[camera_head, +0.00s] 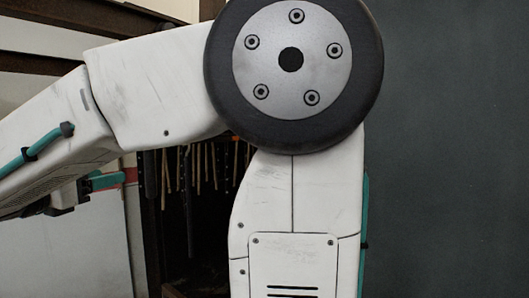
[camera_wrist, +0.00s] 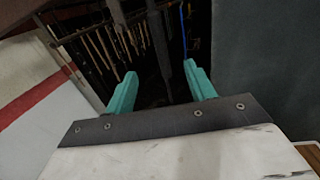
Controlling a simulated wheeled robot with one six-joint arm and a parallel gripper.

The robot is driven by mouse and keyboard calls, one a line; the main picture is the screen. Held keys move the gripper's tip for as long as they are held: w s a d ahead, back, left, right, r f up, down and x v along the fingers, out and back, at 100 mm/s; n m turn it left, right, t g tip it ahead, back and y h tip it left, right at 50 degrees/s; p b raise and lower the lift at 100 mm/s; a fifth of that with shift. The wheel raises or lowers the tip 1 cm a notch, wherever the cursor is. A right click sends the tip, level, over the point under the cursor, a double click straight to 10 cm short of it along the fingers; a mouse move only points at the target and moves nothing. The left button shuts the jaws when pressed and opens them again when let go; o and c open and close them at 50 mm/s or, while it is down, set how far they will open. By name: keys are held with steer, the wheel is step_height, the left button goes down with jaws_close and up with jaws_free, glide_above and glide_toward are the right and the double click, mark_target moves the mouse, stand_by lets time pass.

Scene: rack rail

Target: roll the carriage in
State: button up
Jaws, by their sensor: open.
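My gripper (camera_wrist: 159,70) shows in the wrist view with its two teal fingers apart. I see nothing held between them. Beyond the fingers is a dark rack opening (camera_wrist: 150,92) with a grey upright bar (camera_wrist: 159,38) near its middle. I cannot tell whether this bar belongs to the rail or the carriage. No carriage can be clearly made out in either view. In the head view my own arm covers the middle and hides much of the dark rack interior (camera_head: 175,225).
Several thin hanging strips (camera_wrist: 102,48) line the rack's left inside; they also show in the head view (camera_head: 200,165). A pale wall with a red stripe (camera_wrist: 35,98) stands at the left. A dark grey panel (camera_wrist: 255,50) bounds the right, also in the head view (camera_head: 450,150).

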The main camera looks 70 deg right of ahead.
steer(key=shift+w+d, duration=0.2)
steer(key=shift+d, duration=1.95)
steer(key=shift+w+d, duration=0.15)
steer(key=shift+d, duration=2.05)
steer(key=shift+w+d, duration=0.2)
steer(key=shift+d, duration=1.95)
jaws_close()
